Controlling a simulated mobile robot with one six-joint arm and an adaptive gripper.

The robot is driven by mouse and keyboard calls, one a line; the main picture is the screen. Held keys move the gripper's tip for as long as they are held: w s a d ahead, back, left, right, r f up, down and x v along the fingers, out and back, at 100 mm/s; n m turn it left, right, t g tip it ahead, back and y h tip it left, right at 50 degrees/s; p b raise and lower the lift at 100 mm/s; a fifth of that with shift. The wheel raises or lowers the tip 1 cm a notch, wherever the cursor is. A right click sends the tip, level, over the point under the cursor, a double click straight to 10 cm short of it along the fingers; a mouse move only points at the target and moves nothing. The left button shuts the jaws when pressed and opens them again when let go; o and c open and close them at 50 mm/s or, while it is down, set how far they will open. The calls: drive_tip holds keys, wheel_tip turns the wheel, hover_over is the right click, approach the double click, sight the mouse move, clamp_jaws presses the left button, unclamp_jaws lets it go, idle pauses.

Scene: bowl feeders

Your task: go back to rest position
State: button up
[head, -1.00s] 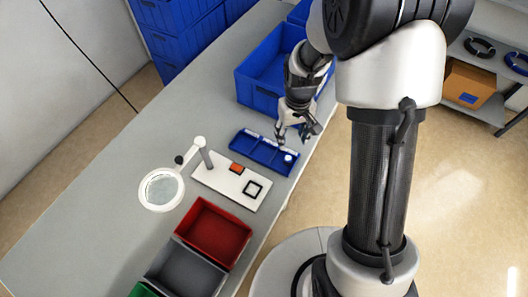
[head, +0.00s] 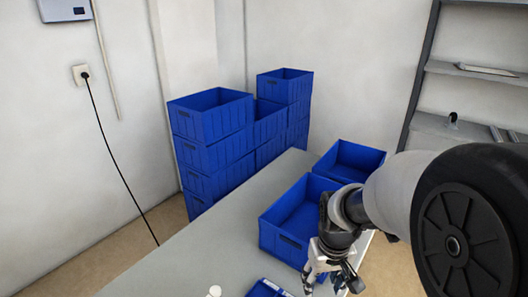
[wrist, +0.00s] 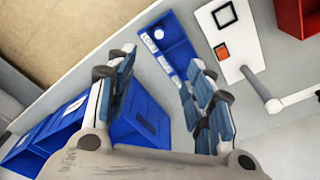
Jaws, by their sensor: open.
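My gripper (head: 332,280) is low in the head view, above the table beside the near blue bin. In the wrist view my gripper (wrist: 162,62) has its two fingers spread wide apart with nothing between them. A blue compartment tray (wrist: 181,48) with white labels lies on the table beyond the fingers, and a round white piece sits in its far end. Only a corner of this tray (head: 262,290) shows in the head view.
A blue bin (head: 268,236) stands close to my gripper, with another bin (head: 362,158) behind it. Stacked blue bins (head: 212,158) stand by the wall. The wrist view shows a white board (wrist: 228,62), a lamp arm (wrist: 258,88) and a red bin (wrist: 292,18). Bare table lies left.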

drive_tip(key=s+r+t, duration=0.1)
drive_tip(key=s+r, duration=0.6)
drive_tip(key=s, duration=0.2)
drive_tip(key=s+r+m+t, duration=0.1)
drive_tip(key=s+r+t, duration=0.1)
drive_tip(key=s+r, duration=0.4)
drive_tip(key=s, duration=0.3)
drive_tip(key=shift+s+r, duration=0.2)
drive_tip(key=shift+r, duration=0.2)
